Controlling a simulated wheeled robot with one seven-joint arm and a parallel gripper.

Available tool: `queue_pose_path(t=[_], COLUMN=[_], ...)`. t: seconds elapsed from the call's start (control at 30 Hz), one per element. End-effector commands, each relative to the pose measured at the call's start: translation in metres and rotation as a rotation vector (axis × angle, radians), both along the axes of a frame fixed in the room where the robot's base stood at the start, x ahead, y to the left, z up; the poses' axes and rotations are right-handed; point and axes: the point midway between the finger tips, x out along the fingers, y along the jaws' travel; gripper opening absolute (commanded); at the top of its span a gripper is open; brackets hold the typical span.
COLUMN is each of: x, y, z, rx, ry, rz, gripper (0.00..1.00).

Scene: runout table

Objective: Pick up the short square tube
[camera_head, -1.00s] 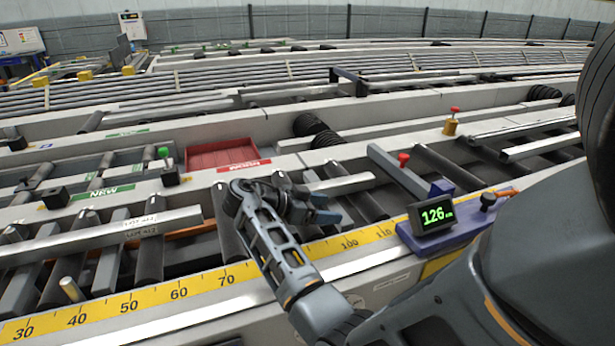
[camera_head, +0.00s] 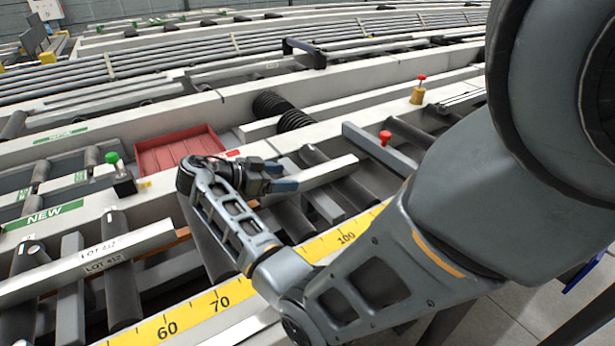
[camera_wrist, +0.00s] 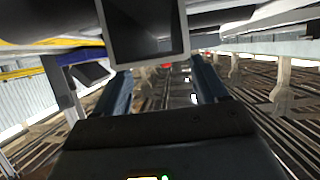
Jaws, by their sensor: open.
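Several bars lie on the rollers, and I cannot tell for certain which is the short square tube. A pale, short bar (camera_head: 330,170) lies just right of my gripper (camera_head: 287,178) in the head view, with its left part hidden behind the gripper. A longer pale square tube (camera_head: 128,242) marked LOT 412 lies at the left. My gripper's blue fingers are apart in the wrist view (camera_wrist: 160,72), with nothing clearly held. A grey-rimmed dark rectangle (camera_wrist: 187,35) hangs close above the fingers there. I cannot tell what it is.
A red tray (camera_head: 150,158) is behind my gripper. A grey bar with a red knob (camera_head: 385,138) lies to the right. A yellow ruler strip (camera_head: 190,315) runs along the front. A green-knobbed block (camera_head: 122,183) stands left. Black coils (camera_head: 290,115) are farther back.

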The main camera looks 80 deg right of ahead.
Motion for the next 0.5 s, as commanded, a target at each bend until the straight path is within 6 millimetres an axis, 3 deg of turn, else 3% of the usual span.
queue_pose_path(t=[0.5], x=[-0.041], y=[-0.035], z=[-0.021], rx=[0.0], ry=[0.0], rz=[-0.001], gripper=[0.72])
